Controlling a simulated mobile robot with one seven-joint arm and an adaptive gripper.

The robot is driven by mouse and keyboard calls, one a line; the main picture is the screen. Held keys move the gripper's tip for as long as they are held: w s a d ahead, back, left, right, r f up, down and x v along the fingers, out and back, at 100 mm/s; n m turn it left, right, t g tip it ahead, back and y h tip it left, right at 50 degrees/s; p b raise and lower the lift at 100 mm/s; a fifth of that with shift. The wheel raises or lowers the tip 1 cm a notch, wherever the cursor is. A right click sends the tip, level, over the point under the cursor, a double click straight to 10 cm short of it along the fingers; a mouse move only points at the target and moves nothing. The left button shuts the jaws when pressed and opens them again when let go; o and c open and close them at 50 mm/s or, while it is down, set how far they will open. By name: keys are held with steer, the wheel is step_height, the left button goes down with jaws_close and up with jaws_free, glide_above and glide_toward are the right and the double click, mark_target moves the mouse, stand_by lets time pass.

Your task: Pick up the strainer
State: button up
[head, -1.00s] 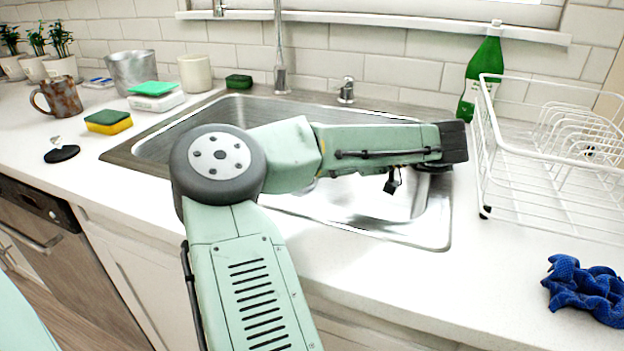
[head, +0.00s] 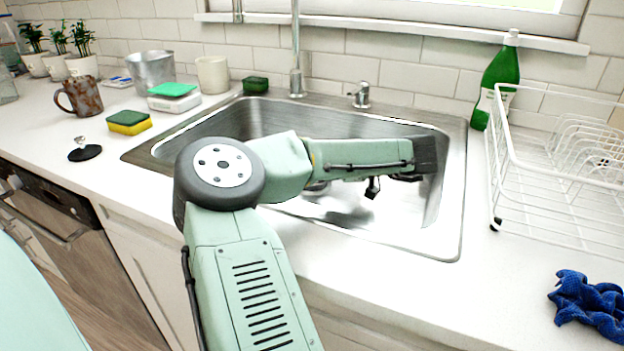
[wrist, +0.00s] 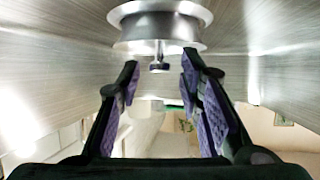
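The strainer (wrist: 160,30) appears in the wrist view as a round metal piece with a wide rim and a short stem ending in a small dark knob. It is at the top centre, against the brushed steel of the sink. My gripper (wrist: 160,72) is open, with its purple-padded fingers on either side of the knob. No contact is visible.
A dish rack (head: 497,180) and green bottle (head: 497,85) stand right of the sink, with a blue cloth (head: 590,303) in front. A sponge (head: 129,122), a black disc with a knob (head: 85,153) and a mug (head: 80,98) are on the left counter. The tap (head: 296,60) rises behind.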

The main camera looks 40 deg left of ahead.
jaws_close()
stand_by(0.4)
